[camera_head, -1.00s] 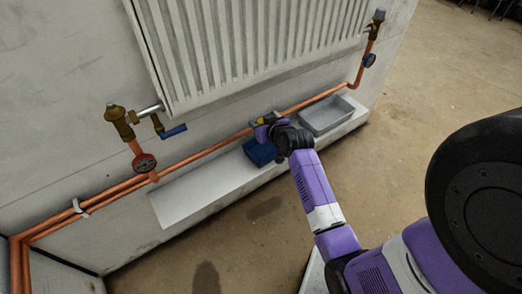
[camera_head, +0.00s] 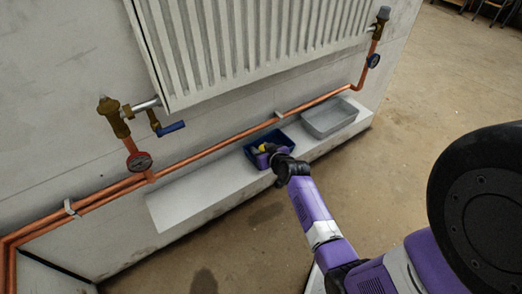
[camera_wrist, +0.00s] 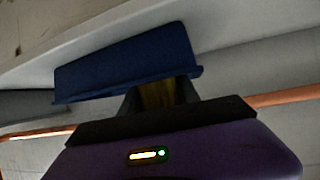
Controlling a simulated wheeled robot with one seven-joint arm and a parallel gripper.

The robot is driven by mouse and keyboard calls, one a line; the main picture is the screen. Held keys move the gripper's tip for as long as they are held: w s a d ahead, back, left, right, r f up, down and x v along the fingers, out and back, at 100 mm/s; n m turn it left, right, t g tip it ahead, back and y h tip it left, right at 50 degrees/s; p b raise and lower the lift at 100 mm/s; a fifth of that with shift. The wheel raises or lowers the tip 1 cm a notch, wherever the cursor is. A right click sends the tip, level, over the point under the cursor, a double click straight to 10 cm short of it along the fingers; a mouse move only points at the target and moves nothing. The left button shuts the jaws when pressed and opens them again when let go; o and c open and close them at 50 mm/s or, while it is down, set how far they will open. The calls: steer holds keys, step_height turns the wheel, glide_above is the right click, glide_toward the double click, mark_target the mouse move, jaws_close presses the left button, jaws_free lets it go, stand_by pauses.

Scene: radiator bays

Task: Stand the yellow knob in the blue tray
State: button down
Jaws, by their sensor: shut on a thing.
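The blue tray (camera_head: 284,135) sits on the white ledge below the radiator; its outer wall also shows in the wrist view (camera_wrist: 125,60). My gripper (camera_head: 264,150) is at the tray, low over its near side. It is shut on the yellow knob (camera_head: 261,147), which shows as a dim yellow patch between the fingers in the wrist view (camera_wrist: 157,95). The knob's lower part is hidden, and I cannot tell whether it touches the tray floor.
A grey tray (camera_head: 330,117) stands to the right on the same ledge (camera_head: 190,196). Copper pipes (camera_head: 215,149) run just behind the trays, with a red gauge (camera_head: 139,162) at left. The radiator (camera_head: 240,45) hangs above. The ledge's left part is bare.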

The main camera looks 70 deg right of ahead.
steer(key=shift+f, duration=0.1)
steer(key=c, duration=1.2)
jaws_free()
steer(key=shift+o, duration=0.2)
